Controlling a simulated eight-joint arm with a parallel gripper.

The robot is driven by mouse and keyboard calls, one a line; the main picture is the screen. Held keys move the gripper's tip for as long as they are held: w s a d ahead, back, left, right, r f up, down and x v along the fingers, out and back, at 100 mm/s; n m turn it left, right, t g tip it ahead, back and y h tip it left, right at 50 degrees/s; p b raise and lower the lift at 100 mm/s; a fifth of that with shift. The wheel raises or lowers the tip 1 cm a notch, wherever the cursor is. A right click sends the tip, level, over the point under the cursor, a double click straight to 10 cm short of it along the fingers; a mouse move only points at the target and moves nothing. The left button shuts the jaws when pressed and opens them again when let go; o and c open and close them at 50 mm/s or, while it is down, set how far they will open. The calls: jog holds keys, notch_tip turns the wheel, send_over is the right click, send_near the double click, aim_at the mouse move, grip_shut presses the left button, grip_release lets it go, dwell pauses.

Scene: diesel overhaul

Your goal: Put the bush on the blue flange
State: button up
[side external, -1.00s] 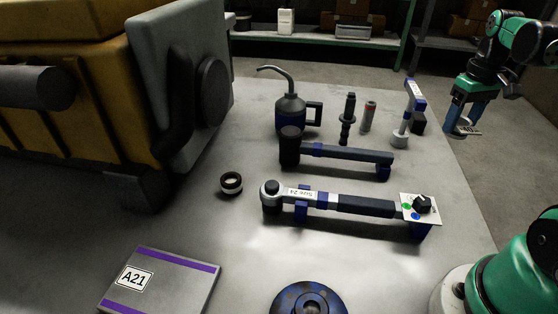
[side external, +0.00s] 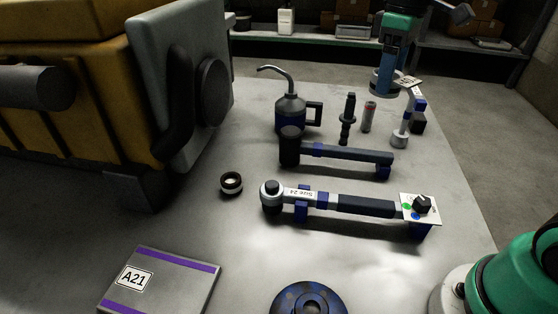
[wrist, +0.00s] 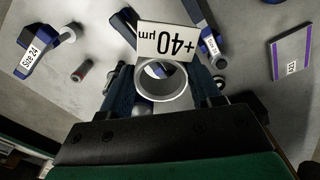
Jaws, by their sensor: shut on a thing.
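The bush (wrist: 163,82) is a light grey ring with a white "+40 µm" tag (wrist: 167,42) in the wrist view. My gripper (wrist: 162,88) is shut on the bush, with one blue finger on each side of it. The blue flange (side external: 290,301) is a worn blue disc with a raised hub, cut off by the front edge of the picture. It is far from my gripper.
Two torque wrenches (side external: 350,205) (side external: 345,154) lie on stands mid-table. An oil can (side external: 290,114) and several upright tools stand behind. A black-and-white ring (side external: 231,184) lies left, near the yellow engine (side external: 75,100). A panel marked A21 (side external: 165,285) lies at front left.

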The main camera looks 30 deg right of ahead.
jog(key=a+r+n, duration=0.1)
jog(key=a+n, duration=0.3)
jog(key=a, duration=0.4)
notch_tip(320, 180, up, 2)
jog(key=n, duration=0.9)
send_over(305, 309)
notch_tip(305, 309, down, 20)
jog(key=shift+r, duration=0.15)
jog(key=o, duration=1.3)
